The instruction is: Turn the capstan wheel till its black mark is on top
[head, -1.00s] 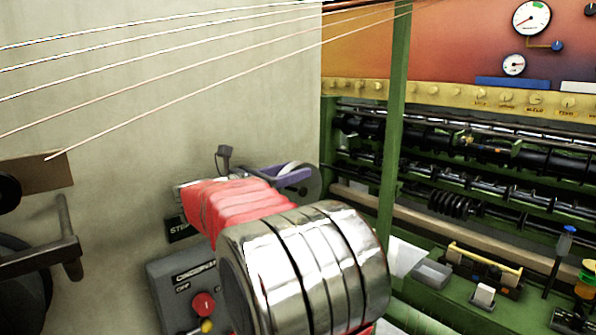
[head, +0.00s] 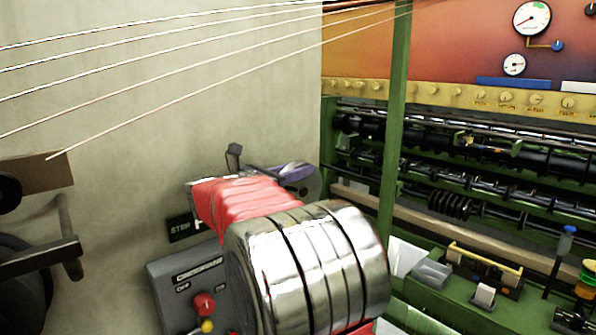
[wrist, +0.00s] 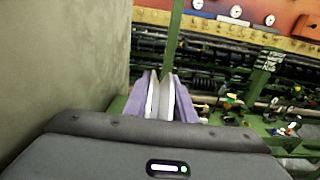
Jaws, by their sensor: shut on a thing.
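My arm and fingers hide much of the wheel. I cannot make out the black mark in either view.
A green post (head: 397,130) stands just right of the wheel, with a machine of black rollers (head: 470,150) behind it. Several wires cross the upper left. A grey switch box (head: 190,285) with a red knob is on the wall below my arm.

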